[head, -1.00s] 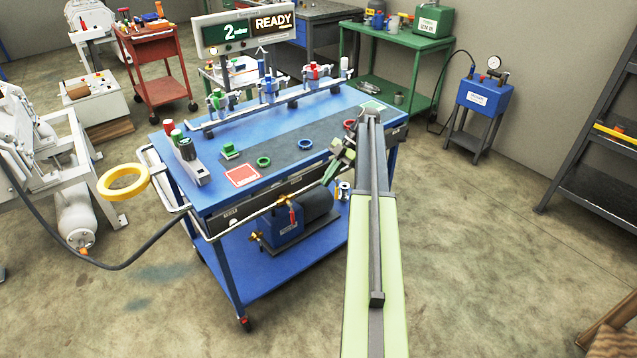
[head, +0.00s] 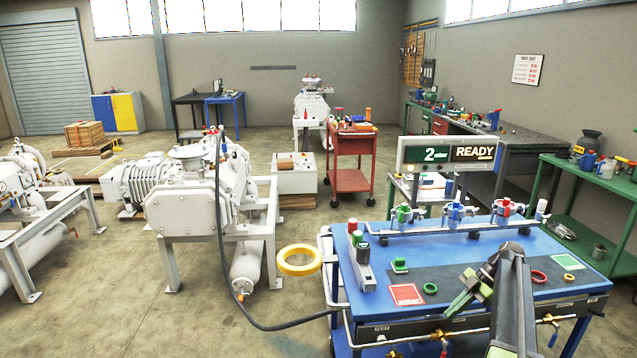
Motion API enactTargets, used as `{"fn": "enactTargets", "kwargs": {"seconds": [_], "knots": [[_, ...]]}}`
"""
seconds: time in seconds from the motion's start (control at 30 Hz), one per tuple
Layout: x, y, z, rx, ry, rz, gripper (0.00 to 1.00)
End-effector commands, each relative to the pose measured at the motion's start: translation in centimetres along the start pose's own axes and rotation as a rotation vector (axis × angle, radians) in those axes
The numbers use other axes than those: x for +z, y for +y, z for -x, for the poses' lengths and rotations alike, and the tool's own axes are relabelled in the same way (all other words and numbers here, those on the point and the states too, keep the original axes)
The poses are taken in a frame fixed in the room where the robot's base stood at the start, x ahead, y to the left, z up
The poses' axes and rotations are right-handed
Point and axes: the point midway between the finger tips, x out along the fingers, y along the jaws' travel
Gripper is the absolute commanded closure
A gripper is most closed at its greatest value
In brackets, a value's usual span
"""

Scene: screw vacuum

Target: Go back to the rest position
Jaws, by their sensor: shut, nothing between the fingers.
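My gripper (head: 460,298) is at the lower right of the head view, over the front part of the blue workbench (head: 366,303). It is shut, and no object shows in its fingers. My arm reaches up from the bottom edge and bends at the wrist, so the gripper points down and to the left. A green ring (head: 430,289) lies on the bench left of it, and a red ring (head: 538,276) lies to its right. Part of the benchtop is hidden behind my arm.
A red square pad (head: 406,294) and a green-edged pad (head: 566,261) lie on the bench. A sign (head: 448,153) reads "2" and "READY". A yellow ring (head: 299,260) stands out beside the bench. White pump machinery (head: 190,207) stands left. Open floor lies at the lower left.

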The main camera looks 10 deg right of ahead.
Motion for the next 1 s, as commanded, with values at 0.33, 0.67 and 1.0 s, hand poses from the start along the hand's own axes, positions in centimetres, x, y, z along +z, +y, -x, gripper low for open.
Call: {"fn": "enactTargets", "kwargs": {"seconds": [0.33,0.67,1.0], "knots": [[-23.3,0.2,-14.3,-0.224,-0.214,-0.042,1.00],[-29.4,-8.3,-19.7,0.205,-0.630,-1.032,1.00],[-27.6,-7.3,-18.6,0.557,-0.570,-1.623,1.00]]}}
